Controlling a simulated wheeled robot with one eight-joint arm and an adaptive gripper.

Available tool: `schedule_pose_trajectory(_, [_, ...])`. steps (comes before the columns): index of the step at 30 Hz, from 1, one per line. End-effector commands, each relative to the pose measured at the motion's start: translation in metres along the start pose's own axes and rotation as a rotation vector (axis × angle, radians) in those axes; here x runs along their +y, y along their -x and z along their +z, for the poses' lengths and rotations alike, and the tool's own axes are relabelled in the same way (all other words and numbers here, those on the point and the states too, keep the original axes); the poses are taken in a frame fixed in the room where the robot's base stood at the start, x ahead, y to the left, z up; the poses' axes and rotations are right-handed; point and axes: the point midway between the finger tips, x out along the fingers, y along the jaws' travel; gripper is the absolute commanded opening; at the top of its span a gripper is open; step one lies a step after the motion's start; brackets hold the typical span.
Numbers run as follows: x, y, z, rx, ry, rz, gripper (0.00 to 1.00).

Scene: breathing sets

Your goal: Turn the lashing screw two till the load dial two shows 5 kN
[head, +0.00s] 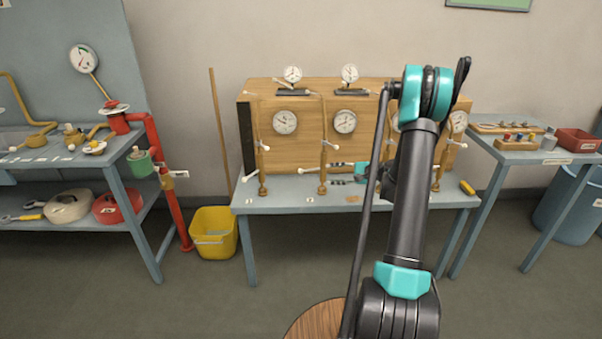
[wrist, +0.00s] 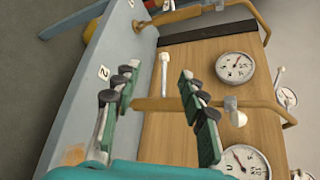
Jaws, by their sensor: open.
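Lashing screw two is a brass-coloured upright rod (head: 323,150) on the bench, with a "2" label (wrist: 103,72) at its foot. Its lower white-ended handle (wrist: 164,75) points left in the head view. Load dial two (head: 345,121) is a round white gauge on the wooden board, right of the rod; part of it shows in the wrist view (wrist: 245,162). Its reading is too small to tell. My gripper (wrist: 156,72) is open and empty at the rod, coming from the right. In the wrist view the handle appears between its fingers; no contact is visible.
The wooden board (head: 300,170) carries other rods and dials, including dial one (head: 285,122). My arm hides part of its right side. A yellow bucket (head: 213,240) stands left of the bench (head: 285,205). A side table (head: 490,145) with tools stands at right.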

Motion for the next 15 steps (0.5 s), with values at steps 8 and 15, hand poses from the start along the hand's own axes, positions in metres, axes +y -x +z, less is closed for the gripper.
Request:
schedule_pose_trajectory(8, [0.003,0.003,-0.031,-0.044,-0.073,-0.096,0.42])
schedule_pose_trajectory(15, [0.001,-0.020,-0.030,-0.049,-0.076,-0.098,0.42])
